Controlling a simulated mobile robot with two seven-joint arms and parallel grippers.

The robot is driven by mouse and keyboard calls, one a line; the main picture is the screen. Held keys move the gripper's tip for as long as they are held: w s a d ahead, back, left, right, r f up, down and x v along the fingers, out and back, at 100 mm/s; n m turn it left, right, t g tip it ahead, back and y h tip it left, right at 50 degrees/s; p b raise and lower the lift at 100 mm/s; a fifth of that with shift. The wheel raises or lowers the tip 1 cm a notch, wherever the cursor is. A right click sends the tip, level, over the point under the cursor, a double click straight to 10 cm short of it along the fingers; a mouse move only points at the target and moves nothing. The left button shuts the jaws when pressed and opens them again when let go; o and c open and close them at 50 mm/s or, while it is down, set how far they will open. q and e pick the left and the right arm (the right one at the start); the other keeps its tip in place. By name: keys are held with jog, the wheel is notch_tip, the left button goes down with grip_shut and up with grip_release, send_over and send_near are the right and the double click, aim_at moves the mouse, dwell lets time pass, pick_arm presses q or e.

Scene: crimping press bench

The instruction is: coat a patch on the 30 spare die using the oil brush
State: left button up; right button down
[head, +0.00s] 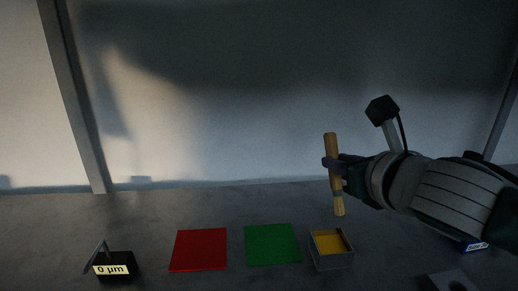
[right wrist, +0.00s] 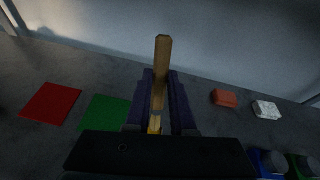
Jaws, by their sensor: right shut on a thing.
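My right gripper (head: 333,167) is shut on the wooden oil brush (head: 333,146) and holds it upright above the bench, bristles down. The brush also shows between the fingers in the right wrist view (right wrist: 162,62). Its bristles hang above and apart from a small grey open tray (head: 333,263) with a yellow-orange inside. I cannot pick out the 30 spare die for certain. A blue thing with a white label (head: 472,246) is partly hidden under my right arm, its print too small to read. My left gripper is not in view.
A red mat (head: 199,250) and a green mat (head: 271,244) lie bare left of the tray. A black stand reading "0 µm" (head: 113,269) is at far left. A grey part (head: 448,281) is cut off at lower right. A reddish block (right wrist: 224,98) and whitish block (right wrist: 266,109) lie on the bench.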

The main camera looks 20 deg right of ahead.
jog(key=shift+s+a+f+n+t+y+b, duration=0.15)
jog(key=shift+s+f+t+b, duration=0.1)
jog(key=shift+f+b, duration=0.35)
jog(key=shift+s+a+f+n+t+y+b, duration=0.15)
jog(key=shift+s+f+b, duration=0.05)
jog(key=shift+f+b, duration=0.35)
notch_tip(320, 180, down, 7)
jog(key=b, duration=0.5)
jog(key=shift+r+b, duration=0.15)
jog(key=shift+b, duration=0.25)
jog(key=shift+r, duration=0.1)
